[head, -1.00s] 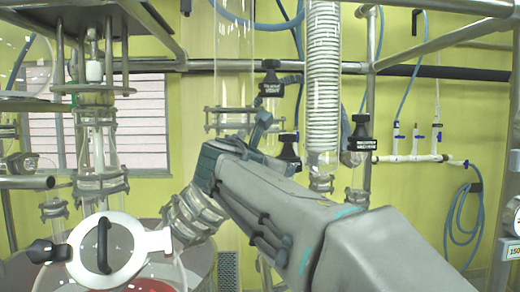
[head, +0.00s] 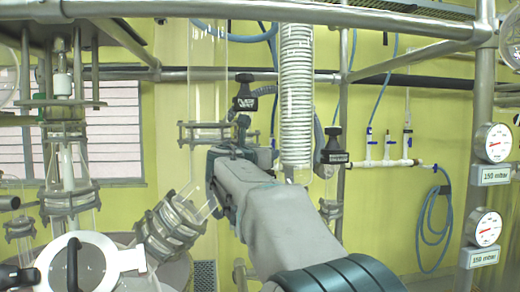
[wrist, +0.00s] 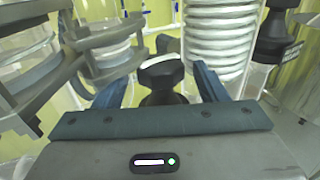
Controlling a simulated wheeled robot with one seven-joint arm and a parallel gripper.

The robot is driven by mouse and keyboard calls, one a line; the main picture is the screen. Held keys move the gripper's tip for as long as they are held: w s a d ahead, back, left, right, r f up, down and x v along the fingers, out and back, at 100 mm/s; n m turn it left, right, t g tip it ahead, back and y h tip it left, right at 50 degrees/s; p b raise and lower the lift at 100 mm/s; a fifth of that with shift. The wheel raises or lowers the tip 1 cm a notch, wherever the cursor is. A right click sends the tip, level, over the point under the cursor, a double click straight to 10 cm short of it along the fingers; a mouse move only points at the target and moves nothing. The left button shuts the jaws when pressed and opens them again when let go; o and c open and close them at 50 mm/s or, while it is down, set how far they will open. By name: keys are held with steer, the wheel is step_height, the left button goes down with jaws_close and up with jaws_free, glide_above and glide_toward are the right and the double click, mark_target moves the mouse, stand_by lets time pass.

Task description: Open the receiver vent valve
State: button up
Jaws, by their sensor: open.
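My gripper (head: 240,135) is open, reaching in among the glassware. In the wrist view, a black valve knob (wrist: 160,78) stands between its two blue fingers, with a visible gap to either side. The knob's lower part is hidden by the gripper body. In the head view my gripper and arm hide this knob. Another black knob with a tag (head: 335,148) is to the right of my gripper. A third tagged black knob (head: 245,93) is above it. The tags are too small to read surely, so I cannot tell which knob is the receiver vent valve.
A coiled glass condenser (head: 296,90) stands close to the right of my gripper. Clamped glass joints (head: 170,230) and a round white lid (head: 85,268) are at the lower left. Pressure gauges (head: 492,142) hang on the right post. Metal rails cross above.

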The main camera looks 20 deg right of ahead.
steer(key=shift+w+d, duration=0.4)
steer(key=shift+w, duration=0.05)
steer(key=c, duration=1)
steer(key=shift+s+n+t+y, duration=0.1)
steer(key=shift+n+t+y, duration=0.2)
